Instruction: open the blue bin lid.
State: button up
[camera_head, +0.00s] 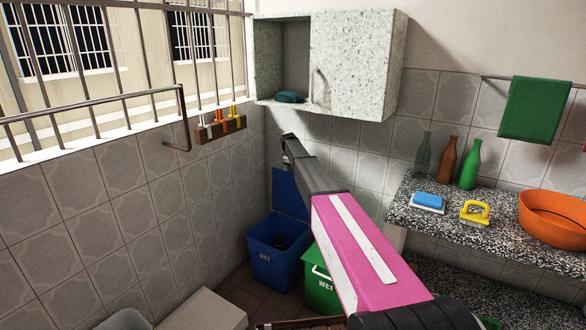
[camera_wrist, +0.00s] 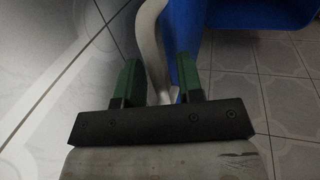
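The blue bin (camera_head: 272,262) stands on the floor in the corner, with white lettering on its front. Its blue lid (camera_head: 287,193) is raised upright at the back, so the bin's dark inside shows. My arm covers the lid's right side. My gripper (camera_head: 288,143) is high, near the wall above the raised lid; its fingers are hard to make out there. In the wrist view, the two green fingers of my gripper (camera_wrist: 160,75) are apart. A pale curved handle (camera_wrist: 150,40) runs between them, with gaps beside it. Blue plastic shows behind the right finger.
A green bin (camera_head: 321,280) stands right of the blue bin, partly behind my pink arm. A speckled counter (camera_head: 410,205) at the right holds bottles, a sponge, a yellow brush and an orange basin (camera_head: 555,218). A speckled wall cabinet (camera_head: 355,65) hangs above.

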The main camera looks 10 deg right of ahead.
jog(key=shift+r, duration=0.15)
jog(key=v, duration=1)
jog(key=shift+r, duration=0.3)
jog(key=shift+s, duration=0.1)
jog(key=s+d+f+m, duration=0.1)
jog(key=s+f+m, duration=0.2)
jog(key=s, duration=1.6)
jog(key=s+d+f+m+g+y, duration=0.1)
jog(key=s+f+m, duration=0.3)
jog(key=s+f, duration=0.6)
jog(key=s+d+f+m+g+y, duration=0.1)
jog(key=s+f, duration=0.5)
jog(key=s, duration=2.3)
jog(key=shift+d+f+m, duration=0.3)
jog(key=shift+d+m, duration=0.55)
jog(key=shift+m, duration=0.35)
